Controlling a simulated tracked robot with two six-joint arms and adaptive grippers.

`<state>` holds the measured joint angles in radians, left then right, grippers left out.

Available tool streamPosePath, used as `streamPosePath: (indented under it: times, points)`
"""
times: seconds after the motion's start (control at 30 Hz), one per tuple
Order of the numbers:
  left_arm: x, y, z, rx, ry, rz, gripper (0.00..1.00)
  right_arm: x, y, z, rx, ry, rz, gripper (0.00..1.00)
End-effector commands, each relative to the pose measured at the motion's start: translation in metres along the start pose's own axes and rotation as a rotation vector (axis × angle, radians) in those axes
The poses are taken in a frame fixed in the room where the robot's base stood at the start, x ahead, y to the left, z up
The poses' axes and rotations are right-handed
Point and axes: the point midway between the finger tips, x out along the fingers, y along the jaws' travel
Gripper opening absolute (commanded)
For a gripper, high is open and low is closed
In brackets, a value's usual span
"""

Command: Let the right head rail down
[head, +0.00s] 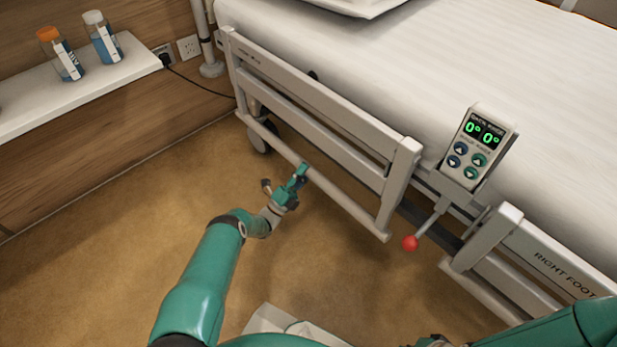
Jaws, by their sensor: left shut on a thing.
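The head rail (350,118) is a pale grey frame along the near side of the bed, left of the control panel. Its top bar runs along the mattress edge, and its lower bar (345,203) hangs above the floor. My left gripper (302,171) is shut on the lower bar, near its middle. A lever with a red knob (410,242) sticks out below the panel, just right of the head rail's end post; nothing touches it. My right arm (560,328) enters at the bottom right, and its gripper is out of view.
A control panel (479,146) shows 0° twice above several buttons. The foot rail (540,262) is at the right, marked RIGHT FOOT. The bed (440,60) lies behind. A shelf (110,75) at the left holds two bottles. The floor (120,230) between is clear.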

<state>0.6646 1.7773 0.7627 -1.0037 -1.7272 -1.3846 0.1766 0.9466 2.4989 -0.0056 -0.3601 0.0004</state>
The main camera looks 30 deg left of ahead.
Motion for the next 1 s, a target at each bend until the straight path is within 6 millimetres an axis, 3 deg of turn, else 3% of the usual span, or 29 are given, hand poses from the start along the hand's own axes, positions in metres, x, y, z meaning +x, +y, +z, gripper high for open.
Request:
streamPosePath:
  times: [0.03, 0.43, 0.47, 0.6, 1.0]
  points:
    - [0.0028, 0.0104, -0.0052, -0.006, 0.002, 0.029, 0.00, 0.0009, 0.0003, 0.0000, 0.000, 0.000, 0.000, 0.00]
    - [0.0029, 0.0125, -0.0097, -0.014, 0.012, 0.030, 0.00, 0.0010, 0.0003, 0.0000, 0.000, 0.000, 0.000, 0.00]
    - [0.0028, 0.0127, -0.0099, -0.014, 0.012, 0.031, 0.39, 0.0010, 0.0003, 0.0000, 0.000, 0.000, 0.000, 0.00]
    - [0.0016, 0.0122, -0.0091, -0.014, 0.010, 0.031, 0.60, 0.0009, 0.0003, -0.0001, 0.000, 0.000, 0.000, 0.00]
    - [-0.0024, 0.0079, -0.0007, -0.005, -0.004, 0.029, 0.60, 0.0005, 0.0002, 0.0000, 0.000, 0.000, 0.000, 0.00]
